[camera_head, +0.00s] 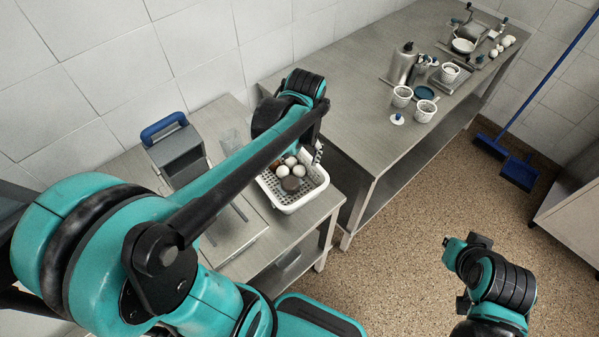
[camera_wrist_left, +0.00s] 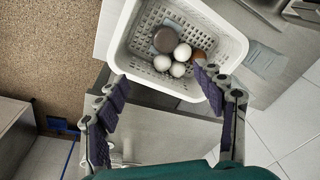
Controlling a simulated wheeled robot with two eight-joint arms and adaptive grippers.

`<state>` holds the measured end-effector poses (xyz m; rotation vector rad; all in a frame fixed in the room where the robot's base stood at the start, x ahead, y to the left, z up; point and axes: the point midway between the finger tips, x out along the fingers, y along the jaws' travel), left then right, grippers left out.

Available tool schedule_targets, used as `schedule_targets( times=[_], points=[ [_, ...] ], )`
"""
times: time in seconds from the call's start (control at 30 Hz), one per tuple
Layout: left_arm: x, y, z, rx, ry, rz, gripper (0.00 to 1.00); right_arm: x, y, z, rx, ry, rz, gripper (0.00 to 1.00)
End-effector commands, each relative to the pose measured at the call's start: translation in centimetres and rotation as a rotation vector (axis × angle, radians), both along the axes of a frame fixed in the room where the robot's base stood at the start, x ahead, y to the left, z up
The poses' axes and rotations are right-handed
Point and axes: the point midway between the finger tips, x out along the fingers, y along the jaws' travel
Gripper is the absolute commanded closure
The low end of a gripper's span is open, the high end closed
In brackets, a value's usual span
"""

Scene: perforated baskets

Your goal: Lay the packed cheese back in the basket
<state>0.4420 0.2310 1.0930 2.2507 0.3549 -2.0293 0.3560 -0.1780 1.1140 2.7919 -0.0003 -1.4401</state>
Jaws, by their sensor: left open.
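The white perforated basket (camera_head: 296,205) stands near the front edge of the metal table; it fills the upper middle of the left wrist view (camera_wrist_left: 232,48). In it lie several white egg-like balls (camera_wrist_left: 162,63), a dark brown round item (camera_wrist_left: 166,40) and an orange-brown item (camera_wrist_left: 198,55) partly behind my finger. I cannot tell whether any of these is the packed cheese. My left gripper (camera_wrist_left: 161,76) is open, with its fingers spread at the near rim of the basket and nothing between them. In the head view the forearm hides most of it.
A grey device with a blue handle (camera_head: 180,152) stands left of the basket. A second metal table (camera_head: 345,85) behind holds white cups (camera_head: 402,96), a metal bottle (camera_head: 402,64) and a scale.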

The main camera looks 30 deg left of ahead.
Motion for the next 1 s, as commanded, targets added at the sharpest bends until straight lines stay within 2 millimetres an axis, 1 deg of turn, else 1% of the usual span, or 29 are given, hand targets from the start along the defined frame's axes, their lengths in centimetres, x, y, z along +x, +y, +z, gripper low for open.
schedule_targets(
  times=[0.03, 0.1, 0.2, 0.3, 0.4, 0.6, 0.9, 1.0],
  points=[
    [-1.4, -0.7, 0.7, -0.006, -0.050, -0.029, 0.31, 0.0, 0.0, 0.0, 0.000, 0.000, 0.000, 1.00],
    [-2.9, -1.6, 1.5, -0.012, -0.129, -0.073, 0.31, 0.0, 0.0, 0.0, 0.000, 0.000, 0.000, 1.00],
    [-4.9, -2.8, 2.1, -0.020, -0.243, -0.131, 0.31, 0.0, 0.0, 0.0, 0.000, 0.000, 0.000, 1.00],
    [-6.5, -3.9, 2.4, -0.026, -0.347, -0.182, 0.31, 0.0, 0.0, 0.0, 0.000, 0.000, 0.000, 1.00],
    [-7.7, -4.6, 2.3, -0.027, -0.427, -0.216, 0.31, 0.0, 0.0, 0.0, 0.000, 0.000, 0.000, 1.00],
    [-8.6, -5.3, 2.1, -0.027, -0.507, -0.249, 0.31, 0.0, 0.0, 0.0, 0.000, 0.000, 0.000, 1.00],
    [-8.6, -5.3, 2.1, -0.027, -0.514, -0.252, 0.31, 0.0, 0.0, 0.0, 0.000, 0.000, 0.000, 1.00],
    [-8.7, -5.3, 1.5, -0.027, -0.513, -0.252, 0.31, 0.0, 0.0, -0.7, 0.000, 0.000, 0.000, 1.00]
  ],
)
